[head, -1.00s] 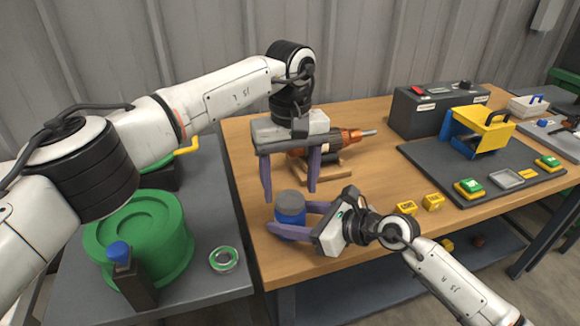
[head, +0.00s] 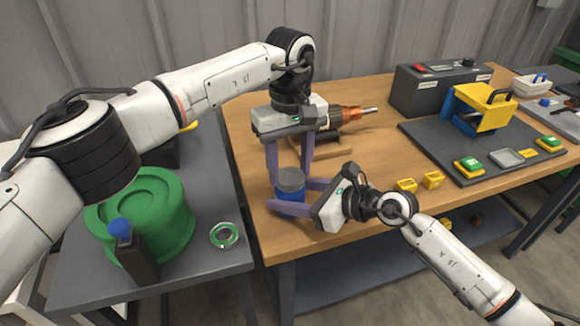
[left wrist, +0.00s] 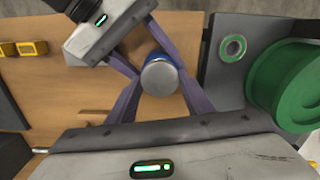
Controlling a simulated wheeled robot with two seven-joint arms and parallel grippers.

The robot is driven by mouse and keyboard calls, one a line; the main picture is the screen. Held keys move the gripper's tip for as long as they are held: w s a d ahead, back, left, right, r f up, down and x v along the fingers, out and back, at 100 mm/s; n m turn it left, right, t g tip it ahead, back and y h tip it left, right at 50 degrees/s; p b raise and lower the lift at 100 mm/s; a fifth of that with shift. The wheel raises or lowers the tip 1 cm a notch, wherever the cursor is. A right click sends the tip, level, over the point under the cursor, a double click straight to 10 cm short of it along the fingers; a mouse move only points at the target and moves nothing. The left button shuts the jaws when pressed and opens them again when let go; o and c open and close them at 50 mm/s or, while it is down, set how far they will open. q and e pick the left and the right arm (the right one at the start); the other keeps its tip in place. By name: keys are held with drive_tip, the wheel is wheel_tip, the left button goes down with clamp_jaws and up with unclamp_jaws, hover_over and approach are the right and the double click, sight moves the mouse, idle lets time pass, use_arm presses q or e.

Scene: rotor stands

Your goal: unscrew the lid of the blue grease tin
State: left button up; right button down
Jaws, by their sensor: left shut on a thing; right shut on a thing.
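The blue grease tin (head: 287,193) stands upright near the front left corner of the wooden table, with its grey lid (head: 291,178) on top. My left gripper (head: 290,173) reaches down from above, its purple fingers shut on the lid from both sides. My right gripper (head: 289,197) comes in low from the right and is shut around the blue body. In the left wrist view the round lid (left wrist: 160,77) sits between the left fingers, with the right fingers beside the tin. The lid hides most of the blue body there.
An orange-tipped tool (head: 350,115) lies behind my left gripper. Yellow blocks (head: 432,179) sit right of my right gripper. A large green round container (head: 140,215) and a green-rimmed ring (head: 224,235) are on the grey bench at left. A dark mat (head: 440,145) lies at right.

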use_arm(q)
drive_tip(key=n, duration=1.2)
drive_tip(key=shift+r+n, duration=0.1)
drive_tip(key=shift+n, duration=0.3)
drive_tip(key=n, duration=1.2)
drive_tip(key=shift+n, duration=0.3)
drive_tip(key=n, duration=1.6)
drive_tip(key=shift+d, duration=0.1)
